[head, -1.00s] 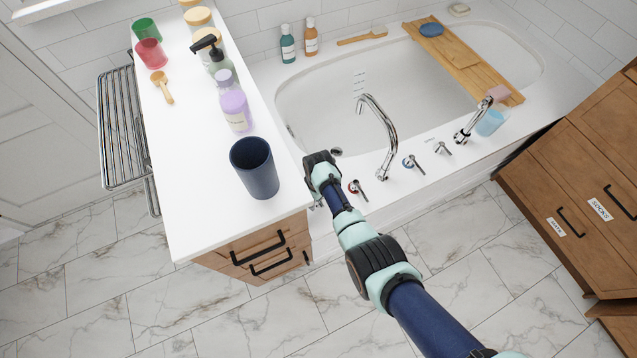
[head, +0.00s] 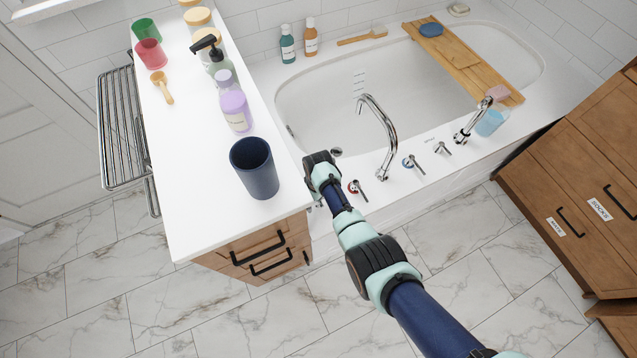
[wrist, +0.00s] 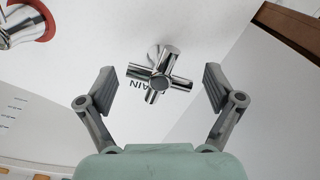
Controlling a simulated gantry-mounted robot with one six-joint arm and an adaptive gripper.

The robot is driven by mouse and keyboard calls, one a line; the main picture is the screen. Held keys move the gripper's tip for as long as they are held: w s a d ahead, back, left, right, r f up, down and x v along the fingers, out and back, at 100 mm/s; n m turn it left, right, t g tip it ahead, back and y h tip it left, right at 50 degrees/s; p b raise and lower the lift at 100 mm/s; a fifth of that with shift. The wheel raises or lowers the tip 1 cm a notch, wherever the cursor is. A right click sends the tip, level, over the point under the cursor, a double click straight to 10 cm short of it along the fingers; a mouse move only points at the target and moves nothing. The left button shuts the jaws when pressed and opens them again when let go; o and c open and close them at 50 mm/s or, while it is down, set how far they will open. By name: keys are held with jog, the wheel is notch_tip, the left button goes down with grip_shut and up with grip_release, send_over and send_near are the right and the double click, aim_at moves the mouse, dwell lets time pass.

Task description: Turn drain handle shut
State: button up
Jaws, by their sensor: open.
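The drain handle (wrist: 161,80) is a chrome cross-shaped knob on the white tub rim, with dark lettering partly hidden under it that reads "AIN". It sits in the wrist view, centred between my two fingers. My gripper (wrist: 161,90) is open, with one finger on each side of the handle and a visible gap to it on both sides. In the head view my gripper (head: 320,165) is over the tub's near rim beside the counter. The drain handle is hidden there behind the gripper.
A red-ringed tap handle (head: 356,189) stands close to the right of my gripper, with the tall chrome spout (head: 382,130) beyond it. The white counter (head: 190,200) edge is close on the left, with a dark blue cup (head: 254,168) on it.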

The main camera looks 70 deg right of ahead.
notch_tip(320, 180, up, 12)
dwell(0.4)
dwell(0.5)
